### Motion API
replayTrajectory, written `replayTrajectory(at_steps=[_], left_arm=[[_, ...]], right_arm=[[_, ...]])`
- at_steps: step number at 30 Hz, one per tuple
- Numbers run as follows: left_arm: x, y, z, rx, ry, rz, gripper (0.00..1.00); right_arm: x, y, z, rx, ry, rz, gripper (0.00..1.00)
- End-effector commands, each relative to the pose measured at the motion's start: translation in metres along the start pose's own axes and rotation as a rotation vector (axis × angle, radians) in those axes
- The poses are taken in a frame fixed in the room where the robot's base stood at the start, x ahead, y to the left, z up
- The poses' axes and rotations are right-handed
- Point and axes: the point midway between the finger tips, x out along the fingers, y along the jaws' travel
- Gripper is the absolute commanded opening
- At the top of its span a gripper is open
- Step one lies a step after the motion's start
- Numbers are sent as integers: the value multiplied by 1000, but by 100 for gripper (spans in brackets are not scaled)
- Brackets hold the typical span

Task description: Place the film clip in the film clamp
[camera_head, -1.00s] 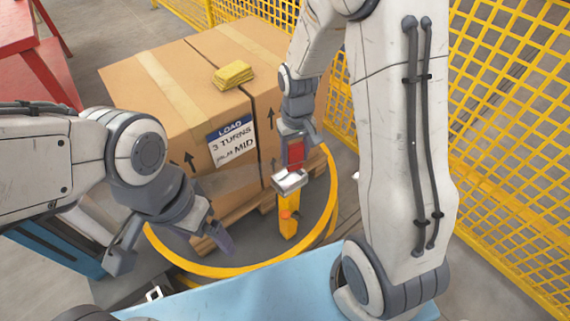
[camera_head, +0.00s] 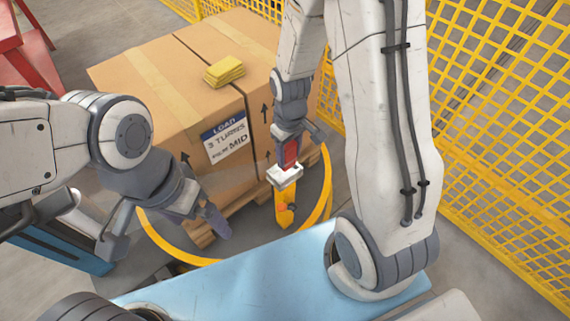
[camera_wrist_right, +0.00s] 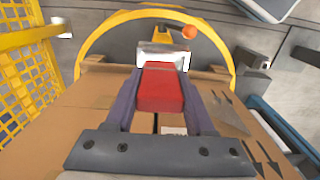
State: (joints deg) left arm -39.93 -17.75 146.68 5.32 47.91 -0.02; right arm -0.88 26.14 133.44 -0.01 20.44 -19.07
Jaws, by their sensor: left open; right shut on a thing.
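The red film clip (camera_head: 290,153) is between the fingers of my right gripper (camera_head: 289,146). In the right wrist view, my right gripper (camera_wrist_right: 161,98) is shut on the red clip (camera_wrist_right: 160,90) from both sides. A bright silver-white block (camera_head: 284,175) is directly below the clip; I cannot tell whether they touch. The yellow film clamp post (camera_head: 281,207) stands under this block, with an orange knob (camera_head: 288,207). The knob also shows in the right wrist view (camera_wrist_right: 190,32). My left gripper (camera_head: 163,236) is open and empty at the lower left, away from the clamp.
A large carton load (camera_head: 165,90) on a wooden pallet (camera_head: 203,237) stands behind the clamp, with a yellow folded stack (camera_head: 224,73) on top. A yellow ring (camera_head: 160,235) curves around it. Yellow mesh fencing (camera_head: 500,150) is at the right.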

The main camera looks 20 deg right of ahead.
Motion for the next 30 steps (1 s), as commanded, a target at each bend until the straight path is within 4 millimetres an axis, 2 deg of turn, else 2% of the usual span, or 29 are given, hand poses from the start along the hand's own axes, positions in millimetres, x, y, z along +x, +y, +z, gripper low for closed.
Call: replayTrajectory(at_steps=[3, 7, 14, 26, 27, 28, 30], left_arm=[[2, 0, 0, 0, 0, 0, 100], [5, 0, 0, 0, 0, 0, 100], [16, -1, 1, 0, 0, 0, 100], [18, -1, 1, 0, 0, 0, 100], [17, -1, 1, 0, 0, 0, 100], [17, -1, 1, 0, 0, 0, 100], [17, -1, 1, 0, 0, 0, 100]], right_arm=[[7, -4, -10, -1, 0, 0, 0], [14, -6, -12, 0, -1, 0, 0], [47, -5, -11, 0, -2, -1, 0], [51, -5, -11, 0, 0, 0, 0], [50, -5, -11, 0, 1, 0, 70], [50, -5, -11, 0, 0, 0, 81], [50, -5, -11, 0, 0, 0, 84]])
